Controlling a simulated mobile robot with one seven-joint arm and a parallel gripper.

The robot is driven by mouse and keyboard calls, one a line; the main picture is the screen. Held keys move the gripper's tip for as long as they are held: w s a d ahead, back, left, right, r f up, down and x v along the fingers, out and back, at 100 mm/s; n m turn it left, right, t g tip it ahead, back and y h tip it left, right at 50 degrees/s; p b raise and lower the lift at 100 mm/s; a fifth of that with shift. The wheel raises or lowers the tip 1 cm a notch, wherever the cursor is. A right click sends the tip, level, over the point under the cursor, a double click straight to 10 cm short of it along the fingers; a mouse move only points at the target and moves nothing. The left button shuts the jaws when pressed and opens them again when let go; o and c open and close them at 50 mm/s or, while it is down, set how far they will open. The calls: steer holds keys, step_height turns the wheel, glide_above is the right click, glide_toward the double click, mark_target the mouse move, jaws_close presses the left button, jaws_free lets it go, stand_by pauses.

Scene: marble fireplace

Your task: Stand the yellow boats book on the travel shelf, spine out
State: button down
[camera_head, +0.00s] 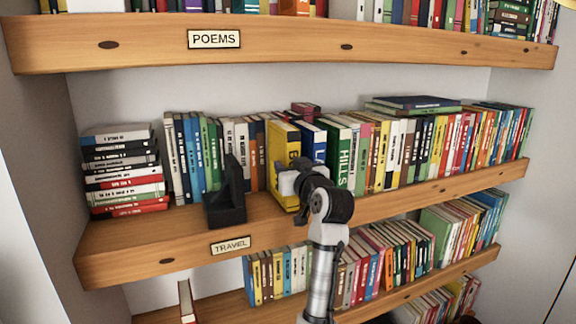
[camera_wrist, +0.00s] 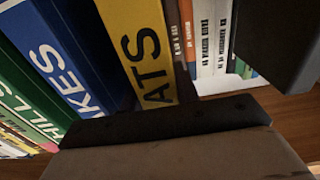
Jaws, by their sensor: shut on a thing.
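The yellow boats book (camera_head: 284,143) stands upright on the travel shelf (camera_head: 150,235), its lettered spine facing out. It is just left of the blue book (camera_head: 313,141), whose spine reads LAKES in part. In the wrist view the yellow spine (camera_wrist: 143,45) shows the letters ATS, beside the blue book (camera_wrist: 58,62). My gripper (camera_head: 290,182) is at the lower part of the yellow book and is shut on it. The fingertips' hold on the book is partly hidden by the gripper itself.
A black bookend (camera_head: 227,195) stands left of the book, with a gap between. The green HILLS book (camera_head: 338,150) and a long row fill the right. A stack of books (camera_head: 124,170) lies at the left end. The POEMS shelf (camera_head: 290,40) is above.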

steer(key=shift+w+a+f, duration=0.1)
steer(key=shift+w+f, duration=0.05)
steer(key=shift+f, duration=0.15)
steer(key=c, duration=1)
jaws_free()
steer(key=shift+f, duration=0.1)
steer(key=shift+c, duration=0.2)
steer(key=b+v, duration=0.3)
steer(key=v, duration=0.9)
steer(key=shift+b, duration=0.35)
